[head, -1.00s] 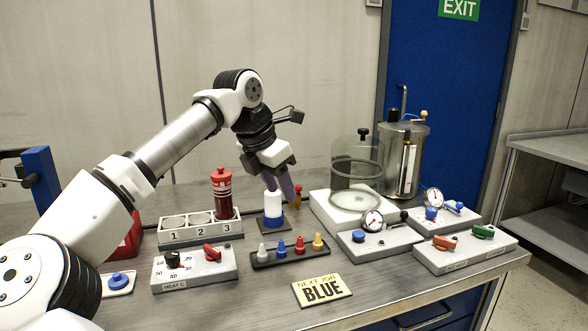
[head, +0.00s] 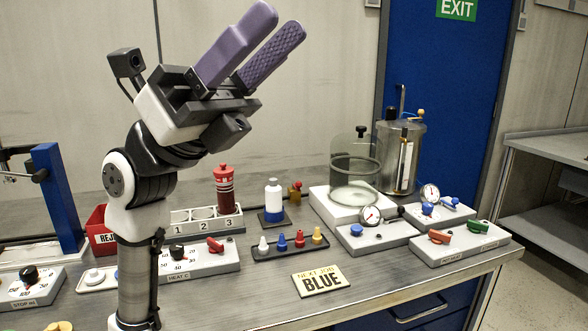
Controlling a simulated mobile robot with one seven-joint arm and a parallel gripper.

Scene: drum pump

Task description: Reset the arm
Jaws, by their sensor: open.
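My gripper (head: 268,48) is raised high at the upper left of the head view, above the bench. Its two purple fingers point up and right, with a gap between them and nothing held. My arm stands folded upright at the left and hides part of the bench behind it. A white bottle with a blue band (head: 273,198) stands upright on a small dark pad, well below and apart from the gripper. A red canister (head: 225,188) stands in slot 3 of the numbered rack (head: 190,226).
The bench (head: 235,300) also holds a heat control box (head: 205,262), a tray of coloured pegs (head: 290,246), a "NEXT JOB BLUE" sign (head: 321,281), a glass bell jar (head: 355,175), a steel drum (head: 402,150) and valve boxes (head: 460,244). A blue-framed stand (head: 55,195) is at left.

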